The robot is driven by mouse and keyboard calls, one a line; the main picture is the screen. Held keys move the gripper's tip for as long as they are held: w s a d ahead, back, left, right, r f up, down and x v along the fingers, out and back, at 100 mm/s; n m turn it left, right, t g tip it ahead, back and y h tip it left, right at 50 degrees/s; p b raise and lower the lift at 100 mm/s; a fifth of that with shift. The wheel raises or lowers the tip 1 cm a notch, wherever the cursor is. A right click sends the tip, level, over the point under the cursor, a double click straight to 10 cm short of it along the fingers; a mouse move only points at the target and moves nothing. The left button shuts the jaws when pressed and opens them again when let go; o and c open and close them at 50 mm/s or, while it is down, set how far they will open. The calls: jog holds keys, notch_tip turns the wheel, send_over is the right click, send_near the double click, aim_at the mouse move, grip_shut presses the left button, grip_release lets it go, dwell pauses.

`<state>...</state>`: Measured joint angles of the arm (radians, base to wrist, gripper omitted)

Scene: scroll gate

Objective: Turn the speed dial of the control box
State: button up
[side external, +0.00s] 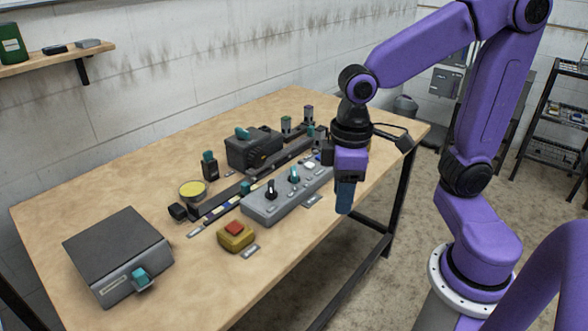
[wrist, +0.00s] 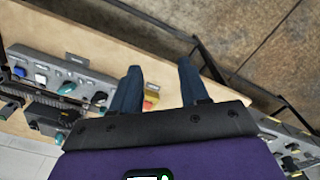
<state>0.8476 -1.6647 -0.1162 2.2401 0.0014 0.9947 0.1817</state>
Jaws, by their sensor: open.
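The control box (side external: 285,200) is a long grey box on the table, with a black knob (side external: 271,189), a teal knob (side external: 294,174) and a pale button near its right end. I cannot read which knob is the speed dial. In the wrist view the box (wrist: 62,72) lies to the left of my fingers, with the teal knob (wrist: 67,88) and the black knob (wrist: 99,97) showing. My gripper (side external: 345,198) points down beside the right end of the box, by the table's front edge. Its two fingers (wrist: 160,78) are apart, with nothing held between them.
A yellow box with a red button (side external: 236,236) sits left of the control box. A dark slanted box with a teal knob (side external: 118,255) stands at the front left. A black machine (side external: 254,150) and a dark rail are behind. Bare table (side external: 90,190) lies at left.

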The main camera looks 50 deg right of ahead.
jog(key=w+d+r+m, duration=0.1)
jog(key=w+d+m, duration=0.1)
jog(key=w+m, duration=0.65)
jog(key=m, duration=0.8)
send_over(294, 171)
notch_tip(294, 171, down, 17)
jog(key=shift+w+d, duration=0.1)
grip_shut()
